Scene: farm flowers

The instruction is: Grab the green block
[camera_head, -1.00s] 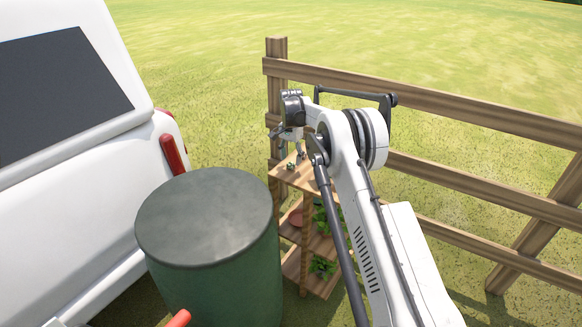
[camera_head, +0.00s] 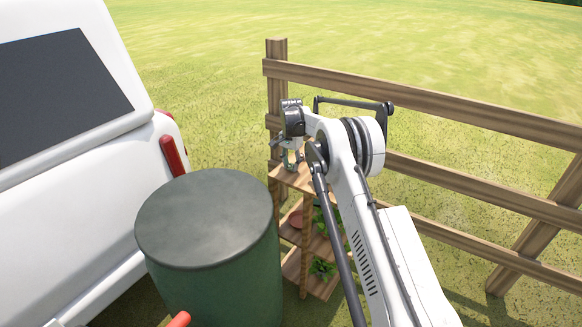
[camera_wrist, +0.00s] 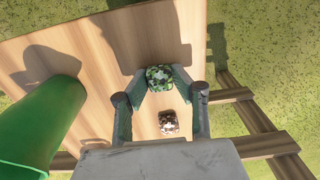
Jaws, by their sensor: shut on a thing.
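A small green block (camera_wrist: 158,77) with a mottled pattern sits between the fingertips of my gripper (camera_wrist: 160,82) in the wrist view. The fingers are shut on its two sides. In the head view my gripper (camera_head: 291,160) points down at the top board of the wooden shelf (camera_head: 306,185), where the block is mostly hidden by the fingers. I cannot tell whether the block touches the board. A small brown mottled block (camera_wrist: 169,122) lies on the board close to the green one, nearer the palm and apart from the fingertips.
A green cylindrical container (camera_wrist: 45,120) stands at the left of the wrist view. A wooden fence (camera_head: 440,104) runs behind the shelf. A big green barrel (camera_head: 207,245) and a white vehicle (camera_head: 70,190) are to the left. Potted plants (camera_head: 322,268) fill the lower boards.

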